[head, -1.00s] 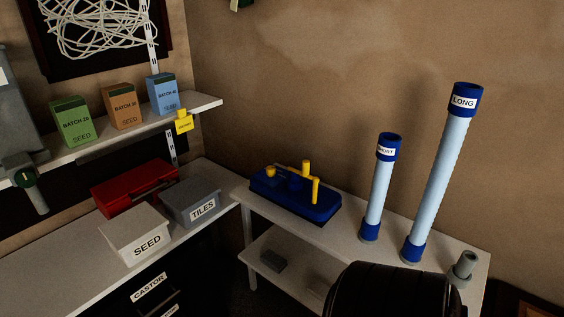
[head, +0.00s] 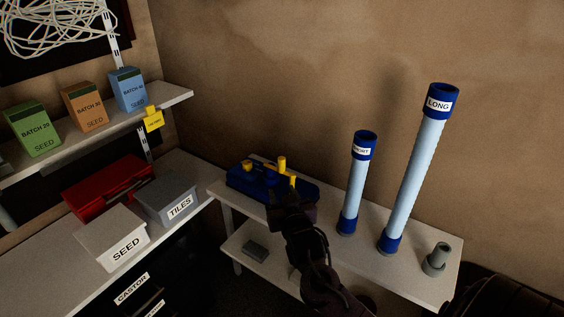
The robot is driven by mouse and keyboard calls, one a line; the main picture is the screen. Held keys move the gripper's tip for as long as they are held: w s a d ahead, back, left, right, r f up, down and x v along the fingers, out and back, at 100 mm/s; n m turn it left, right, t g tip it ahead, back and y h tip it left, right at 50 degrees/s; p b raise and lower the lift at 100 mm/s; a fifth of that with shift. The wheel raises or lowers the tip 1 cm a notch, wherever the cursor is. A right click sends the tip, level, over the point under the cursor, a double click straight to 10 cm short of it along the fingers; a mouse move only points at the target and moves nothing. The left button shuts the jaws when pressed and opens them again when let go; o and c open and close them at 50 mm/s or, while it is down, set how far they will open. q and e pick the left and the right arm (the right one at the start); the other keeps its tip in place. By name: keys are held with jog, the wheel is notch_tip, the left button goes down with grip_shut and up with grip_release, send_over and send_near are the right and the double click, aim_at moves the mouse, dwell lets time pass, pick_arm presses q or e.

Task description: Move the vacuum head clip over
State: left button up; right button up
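The vacuum head (head: 247,184) is a dark blue block with yellow parts, lying on top of the white side table. A yellow upright post (head: 282,165) and a yellow knob show on it. My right gripper (head: 288,192) is dark and reaches in from below, over the right end of the vacuum head. It hides part of that end and most of the yellow clip (head: 293,181). Whether its fingers are apart or touch the clip cannot be made out. My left gripper is not in view.
Two light-blue tubes with dark blue ends, labelled short (head: 357,185) and long (head: 418,170), stand right of the vacuum head. A grey fitting (head: 436,258) stands near the table's right end. The SEED box (head: 110,237), TILES box (head: 166,200) and red case (head: 108,186) are at left.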

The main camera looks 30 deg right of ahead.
aim_at(282, 163)
jog(key=shift+m+t+h, duration=0.4)
jog(key=shift+t+h, duration=0.2)
jog(key=shift+h, duration=0.1)
jog(key=r, duration=0.1)
jog(key=w+d+r, duration=0.1)
jog(key=r, duration=0.1)
jog(key=d+r, duration=0.1)
jog(key=shift+w+d+r, duration=0.1)
jog(key=shift+w+r, duration=0.1)
jog(key=shift+w, duration=0.1)
jog(key=p+x, duration=0.1)
jog(key=x, duration=0.4)
jog(key=shift+w+p, duration=0.15)
jog(key=shift+p, duration=0.2)
jog(key=shift+w+d+f, duration=0.15)
jog(key=shift+w+d, duration=0.15)
jog(key=shift+w, duration=0.35)
jog(key=shift+c, duration=0.5)
grip_shut()
